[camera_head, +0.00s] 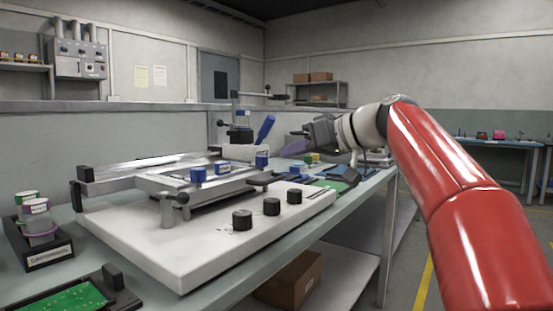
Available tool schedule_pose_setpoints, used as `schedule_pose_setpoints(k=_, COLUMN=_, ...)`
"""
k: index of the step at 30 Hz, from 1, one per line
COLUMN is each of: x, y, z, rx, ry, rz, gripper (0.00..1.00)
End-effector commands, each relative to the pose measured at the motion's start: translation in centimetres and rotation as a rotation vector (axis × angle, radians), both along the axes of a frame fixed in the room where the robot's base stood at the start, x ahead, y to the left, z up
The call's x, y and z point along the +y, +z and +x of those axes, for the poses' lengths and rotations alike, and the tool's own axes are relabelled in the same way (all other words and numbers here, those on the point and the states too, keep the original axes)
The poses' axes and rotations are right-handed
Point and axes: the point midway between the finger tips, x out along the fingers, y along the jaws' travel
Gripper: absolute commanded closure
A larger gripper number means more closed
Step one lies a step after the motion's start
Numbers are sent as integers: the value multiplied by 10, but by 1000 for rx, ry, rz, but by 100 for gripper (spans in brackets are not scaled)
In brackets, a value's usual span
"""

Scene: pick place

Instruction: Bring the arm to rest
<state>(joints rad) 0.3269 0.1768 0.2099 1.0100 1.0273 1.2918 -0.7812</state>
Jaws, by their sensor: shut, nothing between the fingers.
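My red arm (440,165) reaches in from the right edge of the head view. Its white wrist leads to my dark gripper (305,136), which points left above the far part of the workbench (225,283). The gripper is small and seen from the side. It is shut and I see nothing held in it. It appears to be in the air, in front of or close to a blue-handled tool (265,128); the exact gap cannot be told.
A white machine base with metal rails (200,258) and black knobs fills the bench. A label-roll holder (42,250) and a green circuit board (65,301) sit at left. A cardboard box (290,280) lies on the lower shelf. Open floor (405,275) shows right of the bench.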

Motion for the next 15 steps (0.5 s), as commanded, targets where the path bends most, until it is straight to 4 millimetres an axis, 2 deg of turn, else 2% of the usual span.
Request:
schedule_pose_setpoints(k=1, x=-9, y=2, z=-5, rx=-2, ry=-4, rz=-2, gripper=100)
schedule_pose_setpoints(k=4, x=-21, y=6, z=-13, rx=-2, ry=-3, rz=0, gripper=100)
schedule_pose_setpoints(k=10, x=-29, y=8, z=-24, rx=13, ry=-11, rz=-7, gripper=100)
schedule_pose_setpoints(k=13, x=-23, y=-5, z=-34, rx=79, ry=-54, rz=-33, gripper=100)
schedule_pose_setpoints(k=15, x=-17, y=-22, z=-47, rx=154, ry=-111, rz=-69, gripper=100)
